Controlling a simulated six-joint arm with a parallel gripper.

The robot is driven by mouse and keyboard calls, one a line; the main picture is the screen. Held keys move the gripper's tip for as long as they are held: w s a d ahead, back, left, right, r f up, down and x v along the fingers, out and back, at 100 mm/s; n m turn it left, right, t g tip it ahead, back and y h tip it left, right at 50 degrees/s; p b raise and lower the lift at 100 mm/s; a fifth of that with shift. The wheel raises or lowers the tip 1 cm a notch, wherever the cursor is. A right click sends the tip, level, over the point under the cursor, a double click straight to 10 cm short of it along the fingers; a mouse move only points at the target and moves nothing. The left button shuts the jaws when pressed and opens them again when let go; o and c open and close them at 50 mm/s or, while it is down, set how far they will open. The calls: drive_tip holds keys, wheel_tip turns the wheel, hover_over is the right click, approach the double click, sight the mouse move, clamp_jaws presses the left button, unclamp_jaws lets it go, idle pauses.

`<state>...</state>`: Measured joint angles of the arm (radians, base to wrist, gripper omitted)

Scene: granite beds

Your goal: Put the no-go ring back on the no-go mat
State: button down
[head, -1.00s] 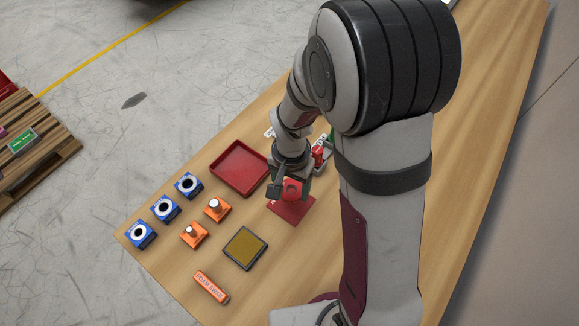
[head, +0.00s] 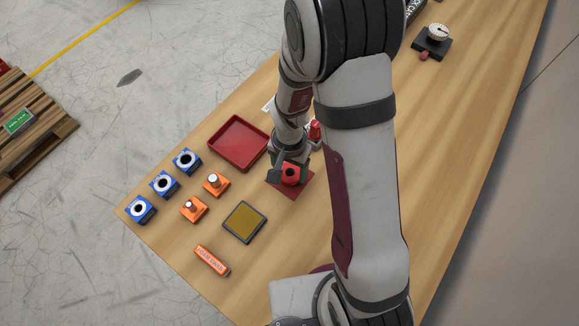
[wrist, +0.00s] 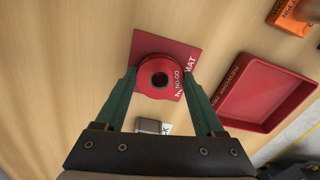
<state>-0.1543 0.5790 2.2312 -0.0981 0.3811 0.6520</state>
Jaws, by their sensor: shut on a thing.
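The no-go ring (wrist: 159,77) is a red ring with a dark centre hole and "NO-GO" lettering. It also shows in the head view (head: 291,173). My gripper (wrist: 162,82) is shut on it, one green finger on each side. The no-go mat (wrist: 190,50) is a flat red square on the wooden table, directly under the ring in the wrist view; in the head view the mat (head: 291,191) shows partly below the gripper. The ring covers part of the mat and its lettering. I cannot tell whether the ring touches the mat.
A red rework tray (head: 238,143) stands close to the mat. Blue ring blocks (head: 164,184), orange plug blocks (head: 193,209), a dark-framed pad (head: 245,222) and an orange bar (head: 211,260) sit left and front. A dial device (head: 433,42) stands far right. A red item (head: 314,130) stands behind the gripper.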

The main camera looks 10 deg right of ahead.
drive_tip(key=shift+f, duration=0.45)
unclamp_jaws()
wheel_tip(320, 180, up, 16)
drive_tip(key=s+r+y, duration=0.1)
drive_tip(key=s+r, duration=0.1)
drive_tip(key=s, duration=0.7)
drive_tip(key=s+d+r+n, duration=0.1)
drive_tip(key=s+r, duration=0.2)
drive_tip(key=s, duration=0.5)
drive_tip(key=shift+s+y, duration=0.4)
